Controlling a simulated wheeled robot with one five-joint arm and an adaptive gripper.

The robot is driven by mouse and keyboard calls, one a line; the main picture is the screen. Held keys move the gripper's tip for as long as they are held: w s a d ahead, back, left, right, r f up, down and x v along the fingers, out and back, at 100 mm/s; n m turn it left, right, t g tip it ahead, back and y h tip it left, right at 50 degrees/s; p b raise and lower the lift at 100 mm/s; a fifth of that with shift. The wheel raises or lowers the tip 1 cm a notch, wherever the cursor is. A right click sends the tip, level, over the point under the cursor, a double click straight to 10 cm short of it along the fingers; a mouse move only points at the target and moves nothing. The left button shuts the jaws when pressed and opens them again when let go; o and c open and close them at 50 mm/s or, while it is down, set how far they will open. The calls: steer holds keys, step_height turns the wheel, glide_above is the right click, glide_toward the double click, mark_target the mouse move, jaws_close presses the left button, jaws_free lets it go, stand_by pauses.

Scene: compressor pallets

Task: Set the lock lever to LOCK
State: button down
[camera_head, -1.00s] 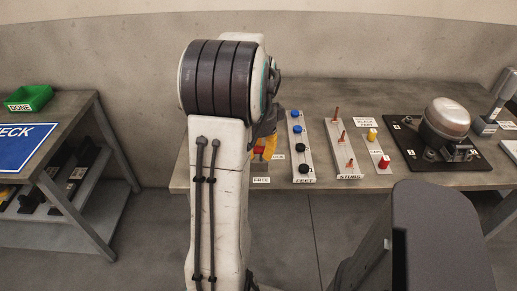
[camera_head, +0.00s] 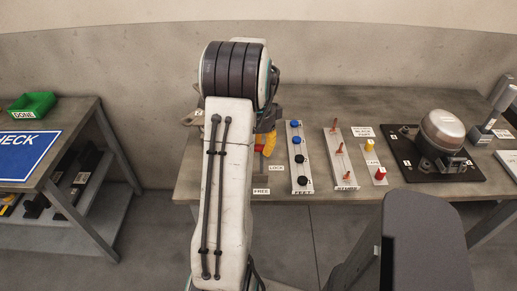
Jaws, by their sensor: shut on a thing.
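My arm stands upright in front of the lock station and hides most of it. A white LOCK label (camera_head: 276,178) lies to the right of the gripper. A white FREE label (camera_head: 261,191) lies nearer the bench's front edge. The lever's exact angle cannot be told.
To the right on the bench (camera_head: 310,100) stand the FEET rack (camera_head: 300,178) with blue and black knobs, the STUDS rack (camera_head: 345,175), yellow and red caps, and a compressor (camera_head: 442,135) on a black pallet (camera_head: 408,165). A left table holds a green DONE bin (camera_head: 32,104) and a blue CHECK mat (camera_head: 28,150).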

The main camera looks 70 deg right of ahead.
steer(key=shift+w+d, duration=0.15)
steer(key=shift+d, duration=0.3)
steer(key=c, duration=0.8)
jaws_free()
steer(key=shift+a, duration=0.1)
steer(key=shift+c, duration=0.2)
steer(key=shift+f, duration=0.1)
step_height(320, 180, up, 12)
steer(key=shift+d, duration=0.35)
steer(key=shift+c, duration=0.3)
